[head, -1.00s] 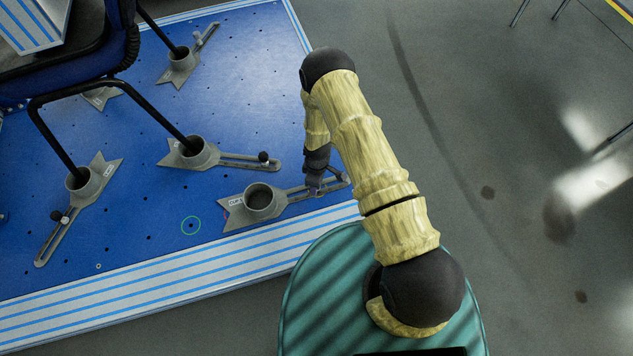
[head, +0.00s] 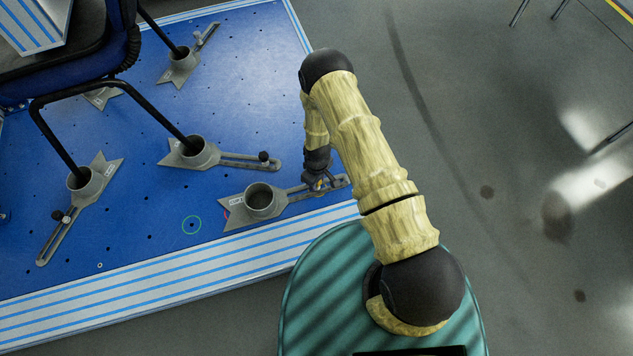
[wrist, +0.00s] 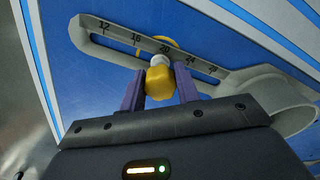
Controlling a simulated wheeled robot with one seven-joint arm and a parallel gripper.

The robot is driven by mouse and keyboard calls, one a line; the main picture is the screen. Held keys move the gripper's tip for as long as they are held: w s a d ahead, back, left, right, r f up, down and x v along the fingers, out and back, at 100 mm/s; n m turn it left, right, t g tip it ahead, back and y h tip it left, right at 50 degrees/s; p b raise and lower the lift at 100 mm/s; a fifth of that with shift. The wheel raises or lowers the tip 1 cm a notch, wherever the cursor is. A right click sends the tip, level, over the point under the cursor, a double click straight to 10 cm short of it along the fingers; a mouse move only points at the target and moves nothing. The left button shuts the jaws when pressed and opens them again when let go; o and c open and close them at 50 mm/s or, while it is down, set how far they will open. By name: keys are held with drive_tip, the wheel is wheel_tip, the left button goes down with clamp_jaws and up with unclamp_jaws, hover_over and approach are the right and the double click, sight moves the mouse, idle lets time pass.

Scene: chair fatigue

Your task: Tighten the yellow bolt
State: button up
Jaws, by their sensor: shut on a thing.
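The yellow bolt (wrist: 159,83) sits in the slot of a grey slotted arm with a printed scale, near the 16 to 20 marks in the wrist view. My gripper (wrist: 161,86) is shut on the bolt's yellow head, with a purple finger on each side. A pale, rounded part shows just beyond the head. In the head view my gripper (head: 318,184) is at the slotted arm of the front grey fixture (head: 232,215), right of its round cup. There the bolt is mostly hidden by my gripper.
The blue perforated platform (head: 130,240) carries several similar fixtures. Chair legs (head: 160,115) stand in some cups at left; the front fixture's cup is empty. A dark knob (head: 264,156) marks the neighbouring slotted arm. The platform has a blue-striped edge (head: 200,265). Grey floor is open at right.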

drive_tip(key=m, duration=0.4)
drive_tip(key=shift+s+p, duration=0.1)
drive_tip(key=shift+p, duration=0.2)
drive_tip(key=shift+a+m, duration=0.1)
drive_tip(key=shift+m, duration=0.8)
drive_tip(key=shift+m+p, duration=0.3)
drive_tip(key=shift+m, duration=0.8)
drive_tip(key=m, duration=0.4)
drive_tip(key=o, duration=1)
